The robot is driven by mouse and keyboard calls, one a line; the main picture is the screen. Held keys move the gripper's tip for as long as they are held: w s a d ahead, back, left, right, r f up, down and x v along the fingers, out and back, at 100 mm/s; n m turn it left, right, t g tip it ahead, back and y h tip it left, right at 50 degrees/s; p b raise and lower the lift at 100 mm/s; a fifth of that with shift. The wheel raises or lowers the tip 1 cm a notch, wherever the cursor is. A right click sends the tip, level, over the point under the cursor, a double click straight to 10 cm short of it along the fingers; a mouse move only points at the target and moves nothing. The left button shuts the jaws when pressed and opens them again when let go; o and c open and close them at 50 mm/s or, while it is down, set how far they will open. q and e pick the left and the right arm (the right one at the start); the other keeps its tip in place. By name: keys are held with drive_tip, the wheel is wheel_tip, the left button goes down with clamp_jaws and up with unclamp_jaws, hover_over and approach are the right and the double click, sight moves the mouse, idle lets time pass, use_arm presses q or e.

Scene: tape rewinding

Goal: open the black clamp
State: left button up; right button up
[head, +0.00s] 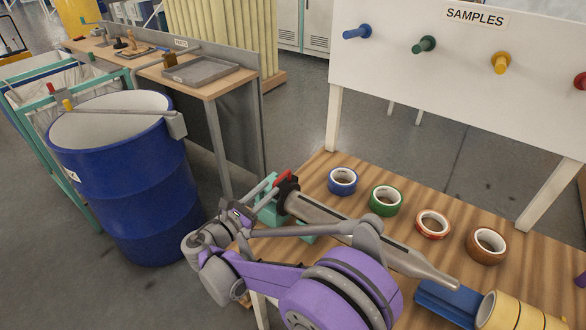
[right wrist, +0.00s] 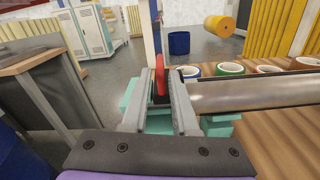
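The black clamp (head: 288,196) is a dark collar around the left end of a grey metal shaft (head: 405,259). Its red lever (head: 284,178) stands up from it in the head view. My right gripper (head: 268,188) is at the lever, coming from the lower left. In the right wrist view the red lever (right wrist: 161,80) stands between the two grey fingers (right wrist: 161,95), close to both. I cannot tell whether they touch it. The clamp's body is mostly hidden there. My left gripper is not in view.
A teal stand (head: 268,211) holds the shaft's clamp end. Blue (head: 342,190), green (head: 386,211), red (head: 433,232) and brown (head: 487,257) tape rolls lie behind the shaft. A yellow roll (head: 505,310) and blue block (head: 446,301) are at lower right. A blue drum (head: 127,195) stands left.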

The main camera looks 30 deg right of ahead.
sight(286, 172)
drive_tip(key=x, duration=1)
drive_tip(key=shift+w+d+p, duration=0.1)
drive_tip(key=shift+d+p, duration=0.2)
drive_tip(key=shift+p, duration=0.05)
clamp_jaws()
idle(0.9)
